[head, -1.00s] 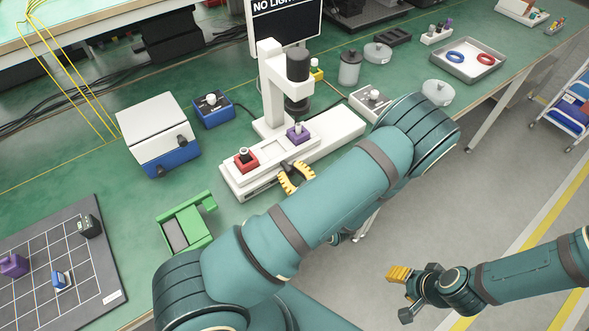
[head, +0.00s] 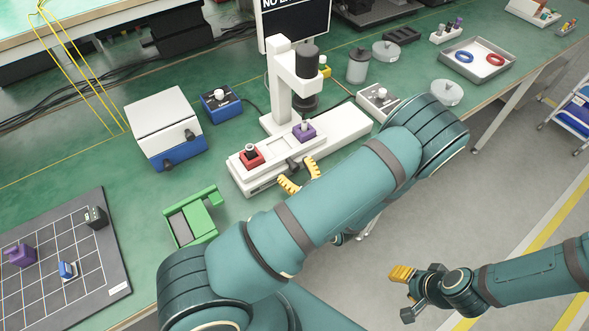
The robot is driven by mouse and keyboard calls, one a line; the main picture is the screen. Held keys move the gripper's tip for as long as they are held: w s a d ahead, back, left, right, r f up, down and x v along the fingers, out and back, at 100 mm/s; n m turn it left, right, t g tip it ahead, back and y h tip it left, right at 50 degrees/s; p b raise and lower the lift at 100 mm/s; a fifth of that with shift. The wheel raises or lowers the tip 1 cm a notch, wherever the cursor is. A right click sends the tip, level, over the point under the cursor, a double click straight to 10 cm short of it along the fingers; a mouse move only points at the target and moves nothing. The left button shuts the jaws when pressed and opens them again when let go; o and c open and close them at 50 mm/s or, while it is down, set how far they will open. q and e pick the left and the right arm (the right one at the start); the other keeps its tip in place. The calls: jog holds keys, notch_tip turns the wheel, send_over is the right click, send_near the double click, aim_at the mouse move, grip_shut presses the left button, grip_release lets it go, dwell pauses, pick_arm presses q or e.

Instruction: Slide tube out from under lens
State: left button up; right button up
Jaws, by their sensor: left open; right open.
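A white stand (head: 281,100) in the head view carries a dark cylindrical lens head (head: 305,80) on its arm. On its long white base (head: 345,128) lies a white slide with a red block (head: 252,156) and a purple block (head: 304,132), each with a small round top. The purple block is nearer the lens, in front of and left of it. I cannot tell which part is the tube. A dark handle (head: 293,163) sticks out of the front. My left gripper (head: 301,177) is open, its yellow fingers close to that handle. My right gripper (head: 402,291) is open and empty, away from the bench.
A green bracket (head: 193,218) and a gridded dark board (head: 83,286) lie left. A white-and-blue box (head: 167,135) and a blue control box (head: 217,103) stand behind. A white box (head: 378,97) and a grey tray (head: 510,52) are right. My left arm covers the bench's front edge.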

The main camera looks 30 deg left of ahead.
pick_arm(q)
jog(key=v, duration=1.1)
jog(key=shift+d, duration=0.25)
jog(key=shift+s, duration=0.1)
